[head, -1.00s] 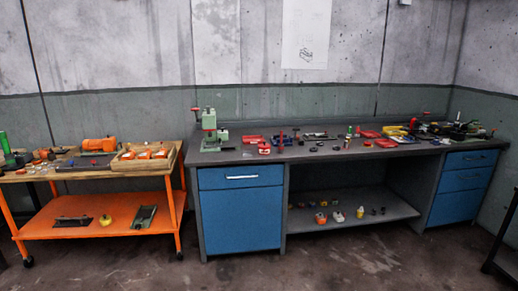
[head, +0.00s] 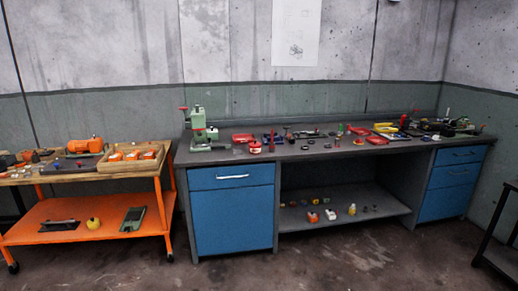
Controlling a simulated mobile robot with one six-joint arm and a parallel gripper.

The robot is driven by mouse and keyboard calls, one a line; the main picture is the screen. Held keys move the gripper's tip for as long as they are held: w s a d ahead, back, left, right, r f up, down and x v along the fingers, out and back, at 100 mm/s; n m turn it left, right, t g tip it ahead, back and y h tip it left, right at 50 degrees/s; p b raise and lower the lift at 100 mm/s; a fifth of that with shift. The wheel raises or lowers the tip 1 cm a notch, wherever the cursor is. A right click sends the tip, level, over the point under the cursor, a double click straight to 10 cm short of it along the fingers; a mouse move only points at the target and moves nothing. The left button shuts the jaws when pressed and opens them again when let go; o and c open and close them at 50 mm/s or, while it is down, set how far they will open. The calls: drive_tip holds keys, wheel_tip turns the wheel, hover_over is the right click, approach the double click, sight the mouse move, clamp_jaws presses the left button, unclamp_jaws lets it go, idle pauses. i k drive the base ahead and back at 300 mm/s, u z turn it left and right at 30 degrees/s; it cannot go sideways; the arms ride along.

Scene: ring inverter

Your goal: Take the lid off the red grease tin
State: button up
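A small red round thing (head: 255,147), which looks like a tin, stands near the front left of the long grey workbench (head: 310,152), right of the green press. It is too small to tell whether its lid is on. A red tray-like thing (head: 242,138) lies just behind it. My gripper is not in view.
The green press (head: 198,130) stands at the bench's left end. An orange cart (head: 85,222) with a wooden top is to the left. A dark table (head: 500,225) edges in at the right. Tools crowd the bench's right end. The floor in front is clear.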

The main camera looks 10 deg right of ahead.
sight(254, 145)
drive_tip(key=k, duration=0.65)
drive_tip(key=u, duration=0.35)
drive_tip(key=i, duration=0.45)
drive_tip(key=u, duration=0.7)
drive_tip(key=i, duration=0.7)
drive_tip(key=u, duration=0.45)
drive_tip(key=i, duration=2.05)
drive_tip(key=z, duration=0.85)
drive_tip(key=i, duration=0.5)
drive_tip(key=z, duration=0.25)
